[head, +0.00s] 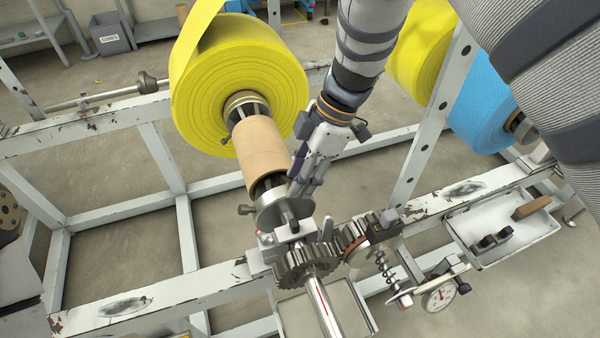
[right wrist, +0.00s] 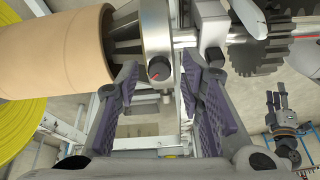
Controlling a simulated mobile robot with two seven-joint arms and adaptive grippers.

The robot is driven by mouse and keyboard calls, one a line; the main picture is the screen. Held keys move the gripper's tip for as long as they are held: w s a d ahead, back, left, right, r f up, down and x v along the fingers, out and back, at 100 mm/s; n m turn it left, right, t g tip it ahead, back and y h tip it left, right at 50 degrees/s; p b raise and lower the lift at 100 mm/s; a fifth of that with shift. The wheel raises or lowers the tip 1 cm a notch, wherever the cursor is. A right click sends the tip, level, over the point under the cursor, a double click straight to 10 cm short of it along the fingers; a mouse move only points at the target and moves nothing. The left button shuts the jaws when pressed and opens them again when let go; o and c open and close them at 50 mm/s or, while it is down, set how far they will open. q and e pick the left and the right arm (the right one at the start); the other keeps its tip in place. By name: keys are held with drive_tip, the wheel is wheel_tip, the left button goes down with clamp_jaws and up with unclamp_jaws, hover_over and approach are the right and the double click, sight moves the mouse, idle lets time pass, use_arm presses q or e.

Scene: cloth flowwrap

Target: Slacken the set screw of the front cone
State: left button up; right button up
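The front cone (head: 280,208) is a grey metal collar with fins entering the near end of the cardboard core (head: 258,154). It also shows in the right wrist view (right wrist: 140,25). The set screw (right wrist: 160,68) is a round knob with a red mark on the cone's rim, facing the wrist camera. My right gripper (head: 303,180) is beside the cone. In the right wrist view its purple-padded fingers (right wrist: 161,70) are apart, one on each side of the screw; I cannot tell whether either touches it. My left gripper (right wrist: 276,108) shows small at the right, its opening unclear.
A gear (head: 300,262) sits on the shaft in front of the cone, meshing with a second gear (head: 362,240). The yellow roll (head: 235,85) is behind the core. A tray (head: 500,230) with tools and a dial gauge (head: 438,297) are at the right. Frame rails surround the shaft.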

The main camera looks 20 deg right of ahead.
clamp_jaws()
